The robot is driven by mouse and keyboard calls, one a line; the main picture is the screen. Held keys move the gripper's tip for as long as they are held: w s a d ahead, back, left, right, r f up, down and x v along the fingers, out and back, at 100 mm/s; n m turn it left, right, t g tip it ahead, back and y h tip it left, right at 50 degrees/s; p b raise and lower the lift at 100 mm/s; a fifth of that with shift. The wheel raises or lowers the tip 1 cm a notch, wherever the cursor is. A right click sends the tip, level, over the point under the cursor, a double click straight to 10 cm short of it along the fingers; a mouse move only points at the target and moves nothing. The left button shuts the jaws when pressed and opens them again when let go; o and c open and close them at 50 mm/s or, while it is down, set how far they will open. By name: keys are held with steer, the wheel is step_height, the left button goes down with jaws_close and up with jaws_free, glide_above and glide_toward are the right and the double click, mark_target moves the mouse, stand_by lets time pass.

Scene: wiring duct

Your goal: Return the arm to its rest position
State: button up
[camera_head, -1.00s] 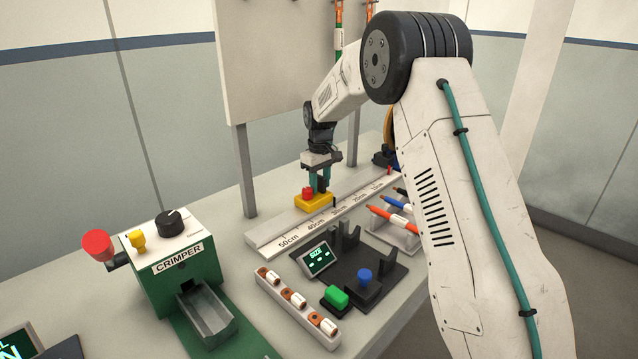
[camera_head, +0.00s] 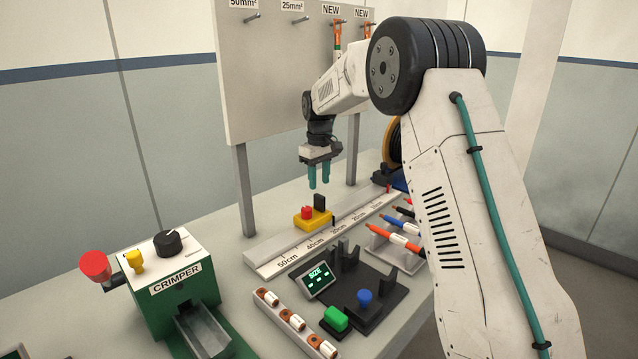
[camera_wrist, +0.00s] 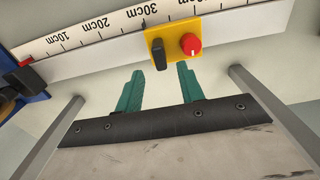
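My gripper (camera_head: 319,177) hangs above the measuring rail, its two teal fingers pointing down and apart with nothing between them. It also shows in the wrist view (camera_wrist: 160,82), with the fingers spread. Below it, the yellow slider block (camera_head: 312,222) with a red button and a black lever sits on the ruler rail (camera_head: 285,252). In the wrist view the yellow block (camera_wrist: 173,33) lies just beyond the fingertips, near the 30cm mark. The gripper is clear of the block in the head view.
A green crimper (camera_head: 178,285) stands at the front left. A black sizing station (camera_head: 363,290), a terminal rack (camera_head: 293,322) and a holder with several cables (camera_head: 397,240) stand in front of the rail. A pegboard (camera_head: 275,75) rises behind, close to my arm.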

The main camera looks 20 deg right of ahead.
stand_by(0.3)
steer(key=s+a+r+m, duration=0.1)
steer(key=s+r, duration=0.3)
steer(key=s, duration=0.4)
steer(key=s+a+r+m, duration=0.1)
steer(key=s+a+r, duration=0.1)
steer(key=s+r, duration=0.5)
steer(key=s+a+r, duration=0.1)
steer(key=s+r, duration=0.1)
steer(key=s, duration=0.8)
steer(key=s+a+f+m, duration=0.1)
steer(key=s+f, duration=0.1)
steer(key=s, duration=1)
steer(key=s+a+f+m+t, duration=0.1)
steer(key=s+f, duration=0.2)
steer(key=s, duration=0.9)
steer(key=shift+s+f+m, duration=0.25)
steer(key=shift+s+m, duration=0.05)
steer(key=shift+s, duration=0.1)
steer(key=shift+a, duration=0.15)
steer(key=shift+c, duration=0.2)
